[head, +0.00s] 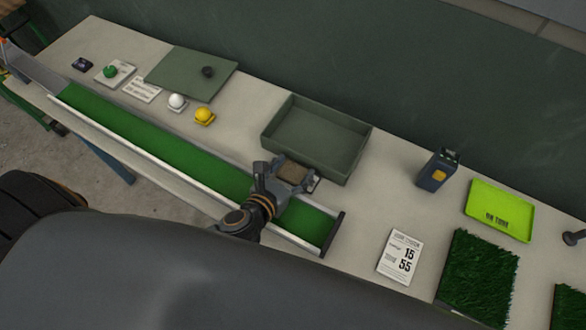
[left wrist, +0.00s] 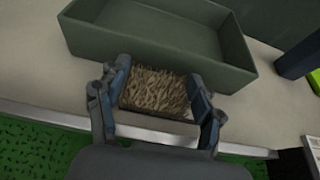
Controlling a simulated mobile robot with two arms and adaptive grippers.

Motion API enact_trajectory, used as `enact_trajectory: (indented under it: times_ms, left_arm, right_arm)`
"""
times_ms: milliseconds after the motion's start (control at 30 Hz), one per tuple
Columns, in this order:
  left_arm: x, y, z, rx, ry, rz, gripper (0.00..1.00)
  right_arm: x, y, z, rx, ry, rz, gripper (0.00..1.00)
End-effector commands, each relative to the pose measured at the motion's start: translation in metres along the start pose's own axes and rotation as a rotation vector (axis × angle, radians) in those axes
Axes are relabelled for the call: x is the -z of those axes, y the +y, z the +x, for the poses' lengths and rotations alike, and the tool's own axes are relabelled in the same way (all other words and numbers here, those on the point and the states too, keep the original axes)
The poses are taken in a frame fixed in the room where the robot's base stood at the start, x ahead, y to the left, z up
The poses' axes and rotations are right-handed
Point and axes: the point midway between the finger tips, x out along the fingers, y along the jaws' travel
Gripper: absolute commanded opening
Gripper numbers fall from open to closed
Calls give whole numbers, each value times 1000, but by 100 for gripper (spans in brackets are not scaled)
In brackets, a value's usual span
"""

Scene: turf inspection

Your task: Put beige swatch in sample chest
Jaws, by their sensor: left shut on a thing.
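The beige swatch (head: 292,173) is a small square piece with a tufted, straw-like surface. In the left wrist view the swatch (left wrist: 155,91) sits between the two fingers. My left gripper (head: 288,177) is shut on it, above the green strip's rail and close to the near wall of the chest. The sample chest (head: 275,122) is an open grey-green box with low walls, and its visible inside is empty. In the left wrist view the chest (left wrist: 140,48) lies just beyond the swatch. My right gripper is not in view.
A lid-like green panel (head: 190,72) with a dark knob lies left of the chest. A white ball (head: 177,101) and a yellow ball (head: 204,114) are nearby. A dark device (head: 437,170), lime tray (head: 499,210), number card (head: 398,257) and turf piece (head: 478,278) are at right.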

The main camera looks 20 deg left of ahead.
Motion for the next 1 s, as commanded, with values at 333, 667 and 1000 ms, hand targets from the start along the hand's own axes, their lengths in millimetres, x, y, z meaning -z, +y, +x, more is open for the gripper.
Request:
enact_trajectory:
  times_ms: [333, 667, 1000]
  left_arm:
    - [3, 0, 1, 0, 0, 0, 90]
    - [0, 0, -2, 0, 1, 0, 90]
    - [3, 0, -67, 1, 4, -1, 90]
  right_arm:
    - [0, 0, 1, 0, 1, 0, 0]
    - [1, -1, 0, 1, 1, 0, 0]
    - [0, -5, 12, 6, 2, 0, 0]
